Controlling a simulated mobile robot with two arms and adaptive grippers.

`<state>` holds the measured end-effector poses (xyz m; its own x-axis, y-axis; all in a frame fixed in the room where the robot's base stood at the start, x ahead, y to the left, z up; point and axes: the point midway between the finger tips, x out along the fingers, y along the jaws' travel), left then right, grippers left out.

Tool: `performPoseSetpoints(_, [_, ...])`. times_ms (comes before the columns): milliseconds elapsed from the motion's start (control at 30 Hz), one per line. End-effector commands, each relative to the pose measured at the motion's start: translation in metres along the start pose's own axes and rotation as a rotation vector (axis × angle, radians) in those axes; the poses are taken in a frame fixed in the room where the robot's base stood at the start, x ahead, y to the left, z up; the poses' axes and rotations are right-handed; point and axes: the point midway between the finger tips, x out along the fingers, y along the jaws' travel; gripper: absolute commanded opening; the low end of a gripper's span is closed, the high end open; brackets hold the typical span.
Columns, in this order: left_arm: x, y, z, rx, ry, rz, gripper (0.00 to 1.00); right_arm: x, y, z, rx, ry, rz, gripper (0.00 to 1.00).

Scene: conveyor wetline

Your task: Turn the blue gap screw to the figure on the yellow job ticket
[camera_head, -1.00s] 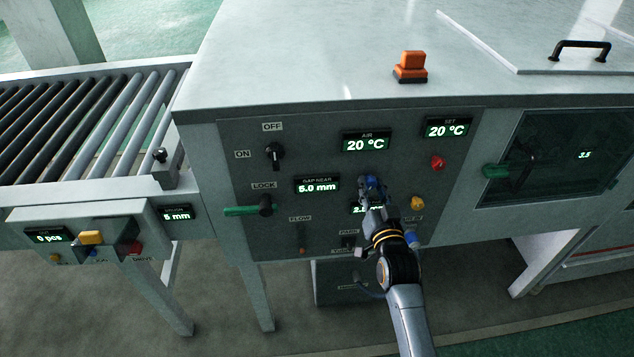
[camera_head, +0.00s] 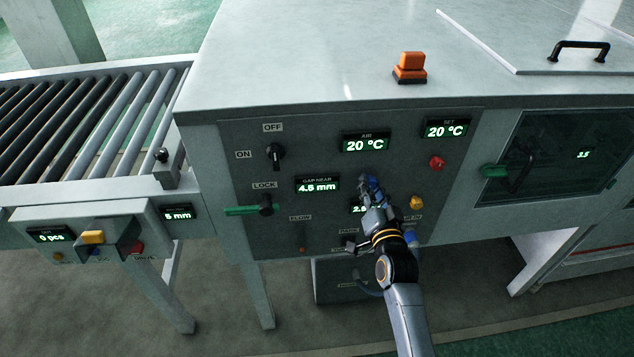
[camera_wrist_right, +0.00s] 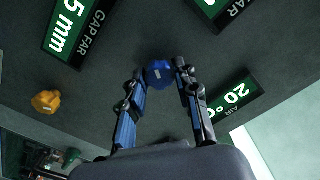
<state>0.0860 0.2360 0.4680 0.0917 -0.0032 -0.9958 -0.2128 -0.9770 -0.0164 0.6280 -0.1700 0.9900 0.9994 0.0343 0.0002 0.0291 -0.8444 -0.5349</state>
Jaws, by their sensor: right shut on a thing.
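The blue gap screw (camera_wrist_right: 159,74) shows as a small blue knob with a pale mark in the right wrist view. My right gripper (camera_head: 371,186) is at the control panel, right of the GAP NEAR display (camera_head: 317,186), which reads 4.5 mm. In the right wrist view its fingers (camera_wrist_right: 161,76) are shut on the screw from both sides. In the head view the gripper partly covers the GAP FAR display (camera_head: 358,209); its figure starts with 2. No yellow job ticket can be made out. My left gripper is out of view.
A yellow knob (camera_head: 416,202) and a red button (camera_head: 436,162) sit right of my gripper. A lock lever with green handle (camera_head: 243,210) and a black ON/OFF switch (camera_head: 275,153) are to the left.

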Motion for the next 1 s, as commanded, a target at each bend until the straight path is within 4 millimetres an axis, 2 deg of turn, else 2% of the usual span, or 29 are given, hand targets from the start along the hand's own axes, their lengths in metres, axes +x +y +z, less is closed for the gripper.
performPoseSetpoints(267, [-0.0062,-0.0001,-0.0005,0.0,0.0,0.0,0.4,-0.0002,-0.0001,-0.0001,0.258,0.0,0.001,0.08])
performPoseSetpoints(567, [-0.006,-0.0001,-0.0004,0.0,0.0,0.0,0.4,-0.0002,0.0002,0.0005,0.289,-0.001,0.001,0.08])
performPoseSetpoints(800, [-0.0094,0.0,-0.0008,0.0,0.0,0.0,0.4,-0.0002,-0.0001,0.0006,0.56,-0.001,0.001,0.08])
performPoseSetpoints(1000, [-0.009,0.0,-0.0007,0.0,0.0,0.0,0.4,-0.0002,0.0001,0.0009,0.577,-0.002,0.001,0.08])
